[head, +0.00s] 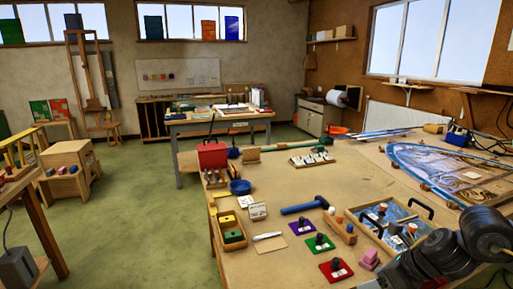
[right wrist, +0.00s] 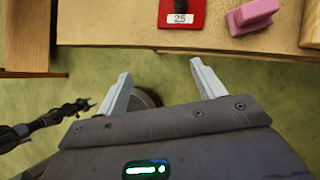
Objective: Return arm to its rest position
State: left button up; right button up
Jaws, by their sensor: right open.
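My right arm (head: 437,257) comes in dark at the lower right corner of the head view, beside the near right part of the workbench. In the right wrist view my right gripper (right wrist: 160,68) is open, its two pale fingers apart with nothing between them. It hangs over the green floor just off the bench edge. A thin dark arm with a small claw-like end, which looks like my left gripper (right wrist: 82,106), shows at the left of the right wrist view. It is too small to tell if its jaws are open. It does not show in the head view.
Near the bench edge lie a red plate (right wrist: 183,14) marked 25 and a pink block (right wrist: 250,15). The workbench (head: 285,262) also carries a blue hammer (head: 304,208), a tray of blue glass (head: 352,219) and a leaded panel (head: 440,170). Green floor (head: 140,220) is clear at left.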

jog(key=s+a+f+m+t+y, duration=0.1)
jog(key=s+a+f+m+t, duration=0.15)
jog(key=a+m, duration=0.6)
jog(key=s+a+f+m+t+y, duration=0.15)
jog(key=a+f+m, duration=0.25)
jog(key=a+m, duration=0.45)
jog(key=s+d+f+m+g+h, duration=0.25)
jog(key=s+f+m, duration=0.25)
jog(key=s+m, duration=0.3)
jog(key=s+d+f+m+g+h, duration=0.1)
jog(key=s+d+f+m+h, duration=0.1)
jog(key=s+d+f+m, duration=0.4)
jog(key=s+d+f+m+g+h, duration=0.2)
jog(key=s+f+m, duration=0.1)
jog(key=s+m, duration=0.6)
notch_tip(320, 180, down, 28)
jog(key=s+g, duration=0.2)
jog(key=s+d+f, duration=0.2)
jog(key=s+f, duration=1.2)
jog(key=s, duration=0.1)
jog(key=shift+s+d+g+h, duration=0.15)
jog(key=shift+d+g+h, duration=0.15)
jog(key=shift+g, duration=0.05)
